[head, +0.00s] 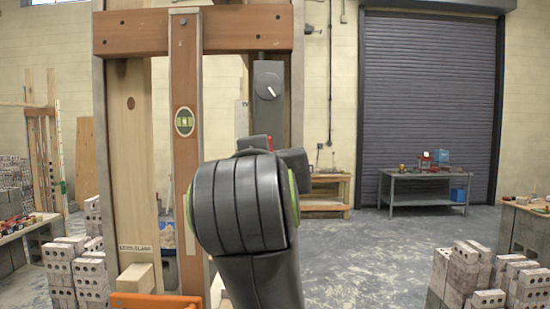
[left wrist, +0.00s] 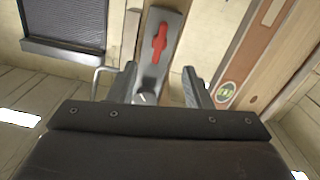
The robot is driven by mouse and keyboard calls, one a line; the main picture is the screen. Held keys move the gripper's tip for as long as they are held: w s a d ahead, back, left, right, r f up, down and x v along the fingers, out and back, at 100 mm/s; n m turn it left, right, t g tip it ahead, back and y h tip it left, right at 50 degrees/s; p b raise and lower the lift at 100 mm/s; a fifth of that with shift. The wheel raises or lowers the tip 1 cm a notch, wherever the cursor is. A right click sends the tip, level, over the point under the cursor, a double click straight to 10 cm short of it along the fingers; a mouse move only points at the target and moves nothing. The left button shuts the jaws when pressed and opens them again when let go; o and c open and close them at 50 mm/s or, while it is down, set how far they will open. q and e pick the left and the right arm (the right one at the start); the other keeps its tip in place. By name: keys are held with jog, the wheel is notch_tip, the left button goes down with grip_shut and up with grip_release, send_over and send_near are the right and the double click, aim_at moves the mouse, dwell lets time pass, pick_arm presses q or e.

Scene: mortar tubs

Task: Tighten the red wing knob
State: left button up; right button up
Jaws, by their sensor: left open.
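The red wing knob (left wrist: 159,42) sits on a long grey plate (left wrist: 170,30) in the left wrist view, its wings lying roughly along the plate. The same plate (head: 268,115) is fixed to the timber frame in the head view. A dial with a white pointer (head: 268,92) is at its upper end. My left gripper (left wrist: 158,88) is open and empty, its fingers apart on either side of the plate in the picture, with the knob beyond the fingertips. In the head view my arm hides most of the gripper and the knob area; a small bit of red shows above the arm.
The timber frame has a reddish crossbeam (head: 225,32) and an upright with a green level vial (head: 184,121). An orange part (head: 150,301) is low in front. Grey brick stacks (head: 462,272) stand right. A workbench (head: 425,186) stands before the shutter. The floor between is clear.

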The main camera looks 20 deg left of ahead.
notch_tip(320, 180, down, 6)
jog(key=b, duration=0.5)
pick_arm(q)
jog(key=p+x, duration=0.4)
jog(key=x, duration=0.7)
jog(key=shift+w, duration=0.15)
pick_arm(e)
notch_tip(320, 180, up, 4)
jog(key=shift+w+r, duration=0.15)
jog(key=shift+r, duration=0.1)
pick_arm(q)
grip_shut()
